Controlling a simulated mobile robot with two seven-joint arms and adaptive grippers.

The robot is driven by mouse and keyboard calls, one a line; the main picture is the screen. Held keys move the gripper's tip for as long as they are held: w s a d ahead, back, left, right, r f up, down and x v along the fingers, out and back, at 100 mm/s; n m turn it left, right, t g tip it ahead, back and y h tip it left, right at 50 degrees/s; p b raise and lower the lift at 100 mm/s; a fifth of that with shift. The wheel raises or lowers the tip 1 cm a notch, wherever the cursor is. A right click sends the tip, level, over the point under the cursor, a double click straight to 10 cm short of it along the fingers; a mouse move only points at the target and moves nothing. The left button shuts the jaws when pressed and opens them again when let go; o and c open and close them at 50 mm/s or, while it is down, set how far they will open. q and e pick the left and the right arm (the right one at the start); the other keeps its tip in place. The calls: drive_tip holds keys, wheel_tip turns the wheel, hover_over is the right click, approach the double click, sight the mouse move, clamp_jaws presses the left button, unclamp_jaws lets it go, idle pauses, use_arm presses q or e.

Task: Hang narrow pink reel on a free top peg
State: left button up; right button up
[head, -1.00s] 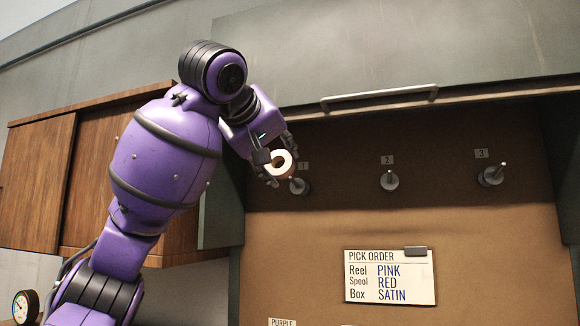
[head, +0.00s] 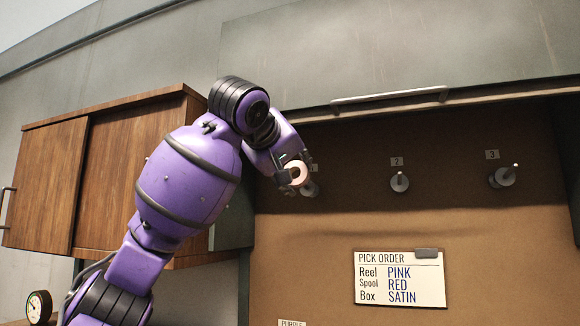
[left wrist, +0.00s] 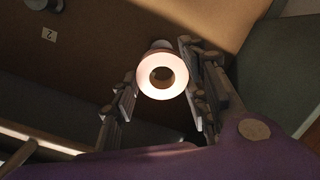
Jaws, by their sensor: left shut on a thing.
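The narrow reel (head: 298,173), pale pink with a round hole, is held between the fingers of my left gripper (head: 288,177). In the left wrist view the reel (left wrist: 149,88) faces the camera, with the gripper fingers (left wrist: 163,88) on both sides. Peg 1 (head: 309,189) is right behind the reel and partly hidden; its base (left wrist: 162,45) shows just past the reel's rim in the wrist view. I cannot tell whether the peg's tip is in the hole. Peg 2 (head: 400,182) and peg 3 (head: 503,177) are bare. My right gripper is not in view.
A pick order card (head: 400,278) is on the brown back panel (head: 320,260) below the pegs. A grey cabinet front with a light handle (head: 390,95) overhangs the pegs. A wooden cabinet (head: 60,170) and a round gauge (head: 38,306) are at the left.

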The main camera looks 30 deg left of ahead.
use_arm(q)
drive_tip(key=shift+f+x, duration=0.15)
drive_tip(key=shift+x, duration=1.55)
drive_tip(key=shift+f+x, duration=0.1)
drive_tip(key=shift+x, duration=1.6)
drive_tip(key=shift+s, duration=0.1)
drive_tip(key=o, duration=1.1)
drive_tip(key=shift+c, duration=0.2)
drive_tip(key=shift+s, duration=0.1)
drive_tip(key=v, duration=1.1)
drive_tip(key=shift+s, duration=0.35)
drive_tip(key=shift+d+r, duration=0.1)
